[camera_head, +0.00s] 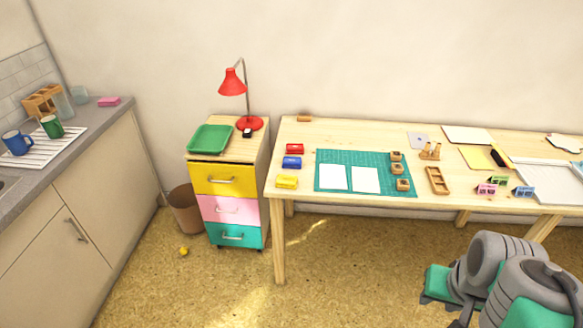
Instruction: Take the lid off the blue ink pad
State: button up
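The blue ink pad (292,162) sits on the left part of the wooden table. It stands between a red ink pad (295,149) behind it and a yellow ink pad (287,182) in front. A lid appears to be on the blue pad, but it is too small to tell its edge. My arm shows at the lower right, grey and green, over the floor in front of the table and far from the ink pads. My gripper's fingers cannot be made out.
A green cutting mat (349,156) with white paper lies right of the pads, with several wooden stamps (397,169). A wooden tray (437,181) is further right. A drawer cabinet (228,180) with a red lamp (233,83) stands left of the table.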

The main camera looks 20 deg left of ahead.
aim_at(288, 162)
jog(key=u, duration=0.2)
jog(key=i, duration=0.8)
jog(key=u, duration=1.15)
jog(key=i, duration=0.95)
jog(key=u, duration=0.85)
